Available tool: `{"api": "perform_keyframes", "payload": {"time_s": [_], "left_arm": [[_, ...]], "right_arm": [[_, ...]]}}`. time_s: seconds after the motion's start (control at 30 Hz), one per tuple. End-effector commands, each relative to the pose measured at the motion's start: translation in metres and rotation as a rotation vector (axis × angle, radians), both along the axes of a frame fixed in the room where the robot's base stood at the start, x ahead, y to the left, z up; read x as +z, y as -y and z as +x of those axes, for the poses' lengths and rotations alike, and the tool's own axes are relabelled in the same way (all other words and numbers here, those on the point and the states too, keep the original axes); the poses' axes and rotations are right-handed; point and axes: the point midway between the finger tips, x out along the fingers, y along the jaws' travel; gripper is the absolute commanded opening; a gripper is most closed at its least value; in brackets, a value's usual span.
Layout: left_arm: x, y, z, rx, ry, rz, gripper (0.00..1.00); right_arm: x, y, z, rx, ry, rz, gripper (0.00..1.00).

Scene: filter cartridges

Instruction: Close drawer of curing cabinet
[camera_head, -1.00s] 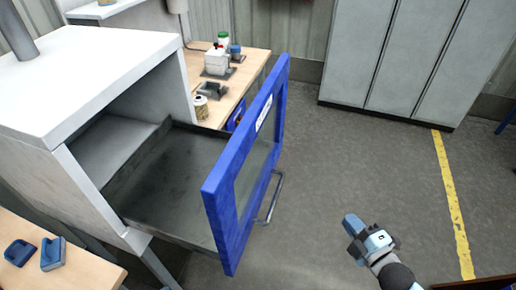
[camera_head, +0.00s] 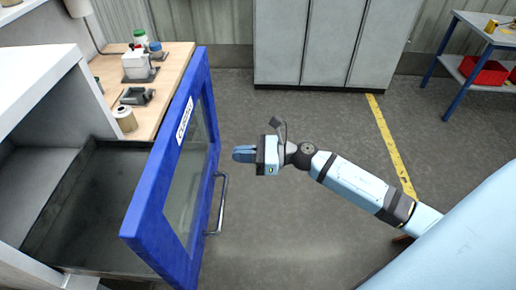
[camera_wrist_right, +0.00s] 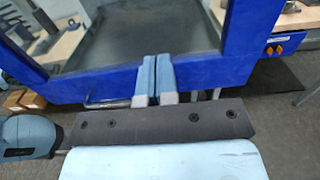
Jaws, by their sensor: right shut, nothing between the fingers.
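The curing cabinet (camera_head: 30,85) is white and stands at the left in the head view. Its drawer is pulled out, with a dark tray (camera_head: 95,190) behind a blue-framed glass front (camera_head: 165,195). A metal handle (camera_head: 221,205) sits on the outer face of the front. My right gripper (camera_head: 235,154) is shut and empty, to the right of the blue front and apart from it in the head view. In the right wrist view its fingers (camera_wrist_right: 157,75) appear over the blue frame (camera_wrist_right: 205,72); contact cannot be told. My left gripper is not in view.
A wooden bench (camera_head: 170,65) behind the drawer holds a white device (camera_head: 138,65) and a spool (camera_head: 125,119). Grey lockers (camera_head: 325,40) stand at the back. A blue-legged table (camera_head: 470,60) is at the far right.

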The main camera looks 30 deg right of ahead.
Motion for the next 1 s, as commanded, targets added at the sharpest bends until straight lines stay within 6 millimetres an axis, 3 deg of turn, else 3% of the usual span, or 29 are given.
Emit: {"api": "perform_keyframes", "payload": {"time_s": [0.1,0.3,1.0], "left_arm": [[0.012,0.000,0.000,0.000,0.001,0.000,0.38],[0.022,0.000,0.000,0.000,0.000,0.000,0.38],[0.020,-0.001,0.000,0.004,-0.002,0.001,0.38]], "right_arm": [[0.004,-0.021,0.014,0.001,-0.001,0.003,0.00],[0.002,-0.043,0.030,-0.001,-0.001,0.003,0.00],[-0.001,-0.059,0.041,-0.001,-0.001,0.002,0.00]]}}
